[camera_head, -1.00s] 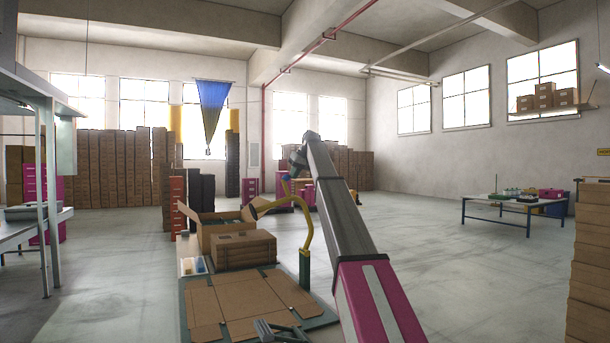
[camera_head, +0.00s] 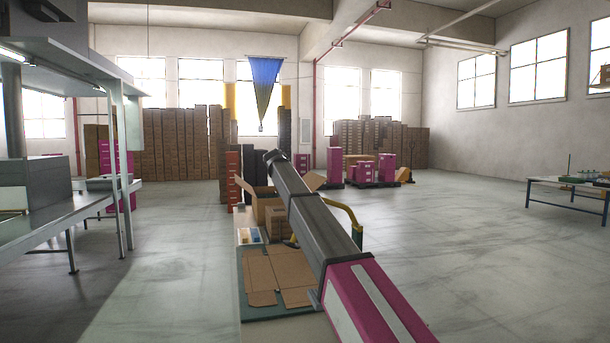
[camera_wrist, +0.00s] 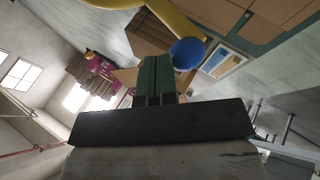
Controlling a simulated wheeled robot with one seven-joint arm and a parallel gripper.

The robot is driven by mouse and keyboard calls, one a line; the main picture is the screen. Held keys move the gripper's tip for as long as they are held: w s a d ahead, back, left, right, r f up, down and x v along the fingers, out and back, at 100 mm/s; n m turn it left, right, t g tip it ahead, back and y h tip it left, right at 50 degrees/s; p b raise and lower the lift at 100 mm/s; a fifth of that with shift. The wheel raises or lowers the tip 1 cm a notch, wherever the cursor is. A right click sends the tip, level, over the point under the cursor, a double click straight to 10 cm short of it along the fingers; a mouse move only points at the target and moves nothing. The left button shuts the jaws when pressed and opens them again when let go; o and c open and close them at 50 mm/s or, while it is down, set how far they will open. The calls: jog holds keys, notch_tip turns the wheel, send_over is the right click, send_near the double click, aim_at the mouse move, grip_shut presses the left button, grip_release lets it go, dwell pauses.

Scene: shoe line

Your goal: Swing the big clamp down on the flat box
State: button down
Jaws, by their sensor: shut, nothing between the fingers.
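The big clamp (camera_head: 347,212) shows as a curved yellow arm beyond my arm in the head view, mostly hidden behind it. In the wrist view its yellow arm (camera_wrist: 172,14) crosses the top and ends in a round blue tip (camera_wrist: 187,52). My gripper (camera_wrist: 159,65) is shut and empty, its green fingers close beside the blue tip; I cannot tell if they touch. The flat box (camera_head: 262,271), an unfolded brown cardboard sheet, lies on the green bench top (camera_head: 258,312).
An open carton (camera_head: 262,210) and brown boxes (camera_head: 279,228) stand at the bench's far end. A grey workbench (camera_head: 75,215) is on the left, a blue-legged table (camera_head: 570,186) on the right. Pink crates (camera_head: 387,166) stand behind. Open floor lies to the right.

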jog(key=s+a+f+h, duration=0.1)
jog(key=a+f, duration=0.1)
jog(key=f, duration=0.5)
jog(key=s+a+f+t+h, duration=0.1)
jog(key=a+f, duration=0.1)
jog(key=f, duration=0.5)
jog(key=shift+a+f+n+h, duration=0.3)
jog(key=shift+a+n, duration=0.1)
jog(key=s+a+r, duration=0.2)
jog(key=r, duration=0.3)
jog(key=s+a+r, duration=0.2)
jog(key=s+r, duration=0.1)
jog(key=r, duration=0.3)
jog(key=shift+s+a+r+t, duration=0.25)
jog(key=shift+r+t, duration=0.05)
